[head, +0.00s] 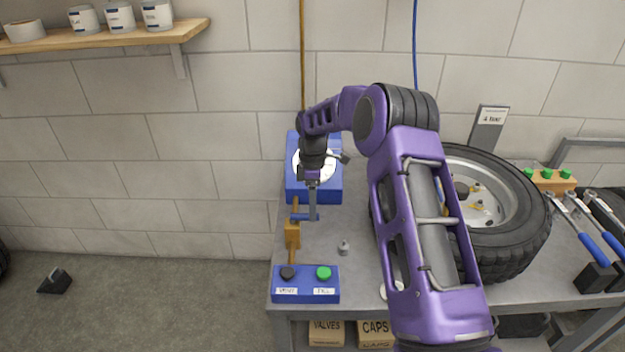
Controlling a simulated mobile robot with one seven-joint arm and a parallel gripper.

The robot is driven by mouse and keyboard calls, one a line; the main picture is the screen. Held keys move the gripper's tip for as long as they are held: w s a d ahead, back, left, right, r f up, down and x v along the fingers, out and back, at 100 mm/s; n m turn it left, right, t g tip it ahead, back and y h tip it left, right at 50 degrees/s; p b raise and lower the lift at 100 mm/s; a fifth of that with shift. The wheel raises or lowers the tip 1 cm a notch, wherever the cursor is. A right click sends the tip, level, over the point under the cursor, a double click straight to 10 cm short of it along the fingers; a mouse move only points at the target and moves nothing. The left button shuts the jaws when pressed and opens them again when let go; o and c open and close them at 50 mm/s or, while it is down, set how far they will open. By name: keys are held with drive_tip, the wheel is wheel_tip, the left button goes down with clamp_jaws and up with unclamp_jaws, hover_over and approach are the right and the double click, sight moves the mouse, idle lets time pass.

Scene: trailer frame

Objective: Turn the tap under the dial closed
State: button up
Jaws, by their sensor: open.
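The dial (328,172) is a white round face on a blue box (293,190) at the back left of the bench, partly hidden behind my wrist. Below it, a brass pipe and block (292,234) run toward the front. The tap, with a small blue handle (300,217), lies crosswise on this brass piping.
A blue panel (305,296) with a black and a green knob sits at the bench's front left. A small grey piece (343,248) lies beside the piping. A large tyre (520,235) fills the bench behind my arm; tools (590,228) lie at right.

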drive_tip(key=w+r+p, duration=0.2)
drive_tip(key=w+r, duration=0.1)
drive_tip(key=r, duration=1.3)
drive_tip(key=shift+w+d, duration=0.1)
